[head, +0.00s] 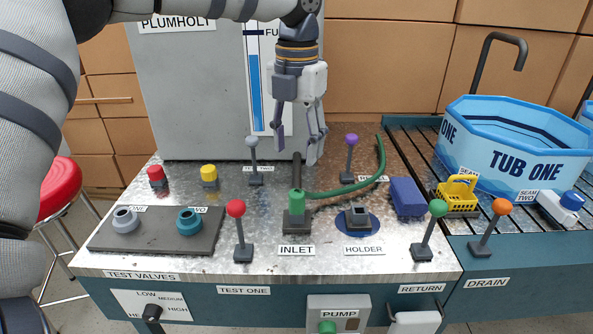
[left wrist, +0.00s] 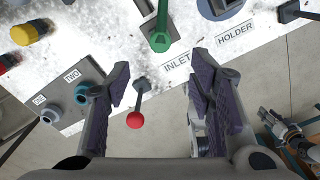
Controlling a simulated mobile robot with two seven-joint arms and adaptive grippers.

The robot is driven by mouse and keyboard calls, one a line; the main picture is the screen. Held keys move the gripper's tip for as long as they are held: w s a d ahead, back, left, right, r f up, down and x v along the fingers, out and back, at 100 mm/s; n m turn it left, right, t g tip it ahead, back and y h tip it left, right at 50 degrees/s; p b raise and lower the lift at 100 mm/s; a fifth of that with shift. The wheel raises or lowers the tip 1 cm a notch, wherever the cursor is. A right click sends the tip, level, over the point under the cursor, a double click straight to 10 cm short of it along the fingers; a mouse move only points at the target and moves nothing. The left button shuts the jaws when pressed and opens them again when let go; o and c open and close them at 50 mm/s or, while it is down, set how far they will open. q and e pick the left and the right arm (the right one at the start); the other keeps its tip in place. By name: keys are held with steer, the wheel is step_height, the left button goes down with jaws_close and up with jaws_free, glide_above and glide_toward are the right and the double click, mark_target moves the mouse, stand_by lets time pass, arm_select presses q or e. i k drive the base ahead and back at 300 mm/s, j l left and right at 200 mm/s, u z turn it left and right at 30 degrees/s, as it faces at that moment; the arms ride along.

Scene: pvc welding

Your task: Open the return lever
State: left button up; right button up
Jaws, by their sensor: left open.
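The return lever (head: 430,230) has a green ball on a dark stem and a square base. It stands above the RETURN label (head: 421,289) at the front right of the metal tabletop, leaning up to the right. My left gripper (head: 298,142) hangs fingers down behind the inlet (head: 296,215), well to the left of the return lever and apart from it. It is open and empty, and its spread fingers also show in the left wrist view (left wrist: 158,85). Part of what looks like my right arm shows at the right of that view; its finger state is unclear.
A red-ball lever (head: 238,230) stands near TEST ONE, and an orange-ball lever (head: 490,228) near DRAIN. A blue block (head: 408,197) and a yellow basket (head: 457,193) sit behind the return lever. A green hose (head: 345,189) curves behind the holder (head: 357,217).

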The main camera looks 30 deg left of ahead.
mark_target(437, 208)
steer(key=k, duration=1)
